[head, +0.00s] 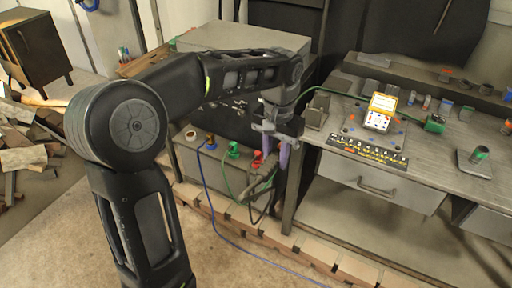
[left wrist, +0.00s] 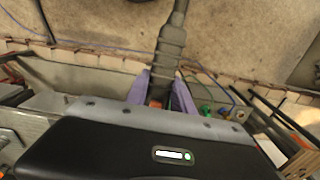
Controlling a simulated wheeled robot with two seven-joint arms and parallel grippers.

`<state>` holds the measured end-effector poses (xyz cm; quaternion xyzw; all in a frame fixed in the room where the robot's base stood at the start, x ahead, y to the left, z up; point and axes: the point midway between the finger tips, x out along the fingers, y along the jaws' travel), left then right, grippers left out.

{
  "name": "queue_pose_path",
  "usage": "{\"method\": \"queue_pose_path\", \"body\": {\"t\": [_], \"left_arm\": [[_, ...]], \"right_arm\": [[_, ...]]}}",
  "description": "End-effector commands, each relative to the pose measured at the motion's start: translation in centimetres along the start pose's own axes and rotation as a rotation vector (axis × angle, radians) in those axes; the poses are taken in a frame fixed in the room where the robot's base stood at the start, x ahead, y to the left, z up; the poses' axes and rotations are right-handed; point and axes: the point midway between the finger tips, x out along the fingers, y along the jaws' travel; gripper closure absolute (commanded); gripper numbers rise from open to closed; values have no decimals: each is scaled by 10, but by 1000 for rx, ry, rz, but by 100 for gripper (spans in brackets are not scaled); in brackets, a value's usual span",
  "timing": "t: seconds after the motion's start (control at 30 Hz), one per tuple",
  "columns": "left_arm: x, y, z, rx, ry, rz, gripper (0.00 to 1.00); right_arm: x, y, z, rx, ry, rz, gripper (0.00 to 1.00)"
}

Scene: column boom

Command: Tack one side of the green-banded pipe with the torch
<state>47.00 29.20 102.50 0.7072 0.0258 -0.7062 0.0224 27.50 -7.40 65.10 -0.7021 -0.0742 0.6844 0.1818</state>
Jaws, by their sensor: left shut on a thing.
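My left gripper (head: 288,160) hangs in front of the bench's left end, with its purple fingers pointing down. In the left wrist view, the purple fingers (left wrist: 164,92) are shut on a grey ribbed handle, which looks like the torch (left wrist: 172,45). The torch's tip is hidden behind the gripper body. The green-banded pipe (head: 480,153) appears to be the short upright pipe on a small grey plate (head: 487,168) at the bench's right. My left gripper is well to the left of it. My right gripper is not in view.
A yellow and white device (head: 380,112) stands on the bench (head: 430,160), with a green clamp-like part (head: 434,124) beside it. Small parts line the back. A grey machine (head: 215,165) with coloured connectors stands left of the bench. A blue cable (head: 232,238) crosses the floor.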

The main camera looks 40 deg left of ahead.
Motion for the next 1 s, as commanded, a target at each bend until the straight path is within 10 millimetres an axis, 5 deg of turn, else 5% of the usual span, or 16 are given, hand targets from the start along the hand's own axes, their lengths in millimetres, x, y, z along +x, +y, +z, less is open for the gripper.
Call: {"method": "queue_pose_path", "body": {"t": [0.53, 1.0], "left_arm": [[83, 90, -46, 65, 0, 4, 100], [89, 98, -49, 68, 3, 6, 100]], "right_arm": [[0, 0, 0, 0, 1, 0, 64], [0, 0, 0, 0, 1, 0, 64]]}}
